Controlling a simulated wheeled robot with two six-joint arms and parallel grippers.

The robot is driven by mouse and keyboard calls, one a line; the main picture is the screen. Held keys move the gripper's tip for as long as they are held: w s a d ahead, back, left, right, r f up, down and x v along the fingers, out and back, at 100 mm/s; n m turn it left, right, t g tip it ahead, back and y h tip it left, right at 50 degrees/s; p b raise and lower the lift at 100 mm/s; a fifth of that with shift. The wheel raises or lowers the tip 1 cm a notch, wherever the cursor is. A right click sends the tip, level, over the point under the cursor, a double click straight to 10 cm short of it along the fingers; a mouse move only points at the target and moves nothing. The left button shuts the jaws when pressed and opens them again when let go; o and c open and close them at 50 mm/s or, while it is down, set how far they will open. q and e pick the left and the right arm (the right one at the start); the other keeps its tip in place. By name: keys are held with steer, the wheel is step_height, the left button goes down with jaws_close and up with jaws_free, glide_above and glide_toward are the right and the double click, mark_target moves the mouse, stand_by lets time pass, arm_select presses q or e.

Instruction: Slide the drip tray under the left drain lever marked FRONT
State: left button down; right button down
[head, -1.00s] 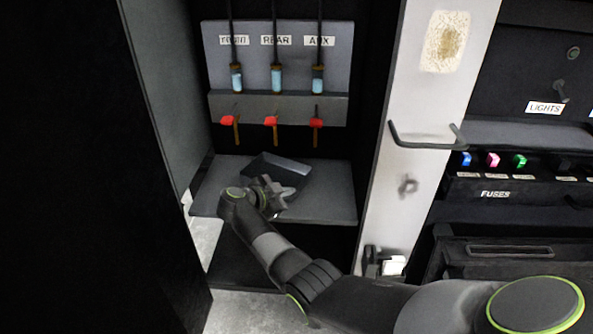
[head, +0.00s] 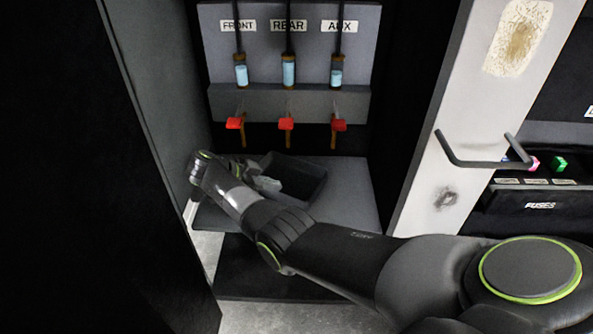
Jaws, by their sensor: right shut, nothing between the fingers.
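My right gripper (head: 268,184) is at the tray's left side, shut with nothing held; my forearm partly hides that area, and I cannot tell whether the fingers touch the tray. My left gripper is not in view.
An open dark door (head: 150,150) bounds the left side close to my wrist. A white panel with a dark handle (head: 470,160) stands to the right. The shelf is bare right of the tray.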

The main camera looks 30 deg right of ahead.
steer(key=p, duration=0.2)
glide_toward(321, 181)
steer(key=shift+f, duration=0.75)
steer(key=d, duration=0.3)
steer(key=d+f+p, duration=0.1)
steer(key=d, duration=0.1)
steer(key=shift+s+d, duration=0.4)
steer(key=shift+a+f, duration=0.1)
steer(key=shift+f, duration=0.4)
steer(key=shift+s+a+f, duration=0.1)
